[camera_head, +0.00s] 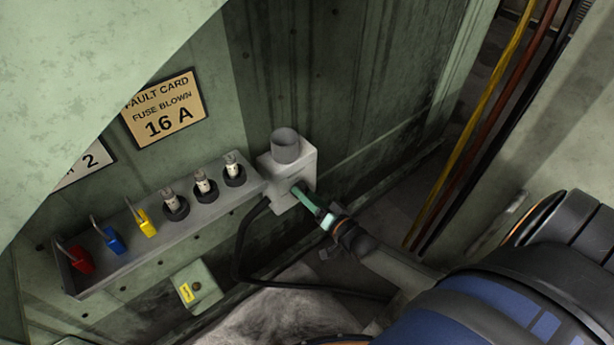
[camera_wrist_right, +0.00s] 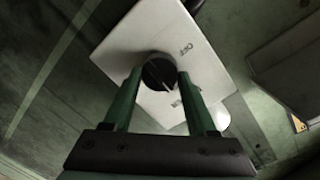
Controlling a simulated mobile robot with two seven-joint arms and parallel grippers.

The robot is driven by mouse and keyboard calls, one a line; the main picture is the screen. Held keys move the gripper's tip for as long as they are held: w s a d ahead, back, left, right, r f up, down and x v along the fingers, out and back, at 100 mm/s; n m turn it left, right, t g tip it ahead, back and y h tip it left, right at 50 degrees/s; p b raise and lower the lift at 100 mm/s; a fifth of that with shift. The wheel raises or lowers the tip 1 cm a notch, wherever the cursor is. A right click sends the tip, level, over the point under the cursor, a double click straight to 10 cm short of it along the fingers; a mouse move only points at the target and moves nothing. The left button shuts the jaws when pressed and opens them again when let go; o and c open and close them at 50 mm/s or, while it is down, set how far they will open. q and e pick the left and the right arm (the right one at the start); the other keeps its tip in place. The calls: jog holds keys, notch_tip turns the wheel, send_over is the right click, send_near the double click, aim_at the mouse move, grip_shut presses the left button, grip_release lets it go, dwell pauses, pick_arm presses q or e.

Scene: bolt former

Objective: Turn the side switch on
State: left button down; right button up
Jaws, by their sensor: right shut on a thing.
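The side switch is a pale box (camera_head: 291,173) with a grey cylinder on top, mounted on the green wall at the right end of a shelf. In the right wrist view the box face (camera_wrist_right: 205,67) fills the upper middle, with a round black knob (camera_wrist_right: 158,72) carrying a light pointer line. My right gripper (camera_head: 300,190) reaches the box's front in the head view. In the wrist view its green fingers (camera_wrist_right: 158,82) are on both sides of the knob, shut on it. My left gripper is not in view.
A grey shelf (camera_head: 160,242) left of the box holds several fuses and a red, a blue and a yellow padlock. A fault card (camera_head: 164,107) hangs above. A black cable (camera_head: 241,245) runs down from the box. Yellow and red cables (camera_head: 481,115) run at the right.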

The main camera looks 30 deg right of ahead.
jog(key=o, duration=1.4)
jog(key=shift+c, duration=0.2)
jog(key=s+d+r+p, duration=0.1)
jog(key=s+p, duration=0.1)
jog(key=s, duration=1)
jog(key=shift+s+r, duration=0.15)
jog(key=shift+s, duration=0.05)
jog(key=shift+a, duration=0.1)
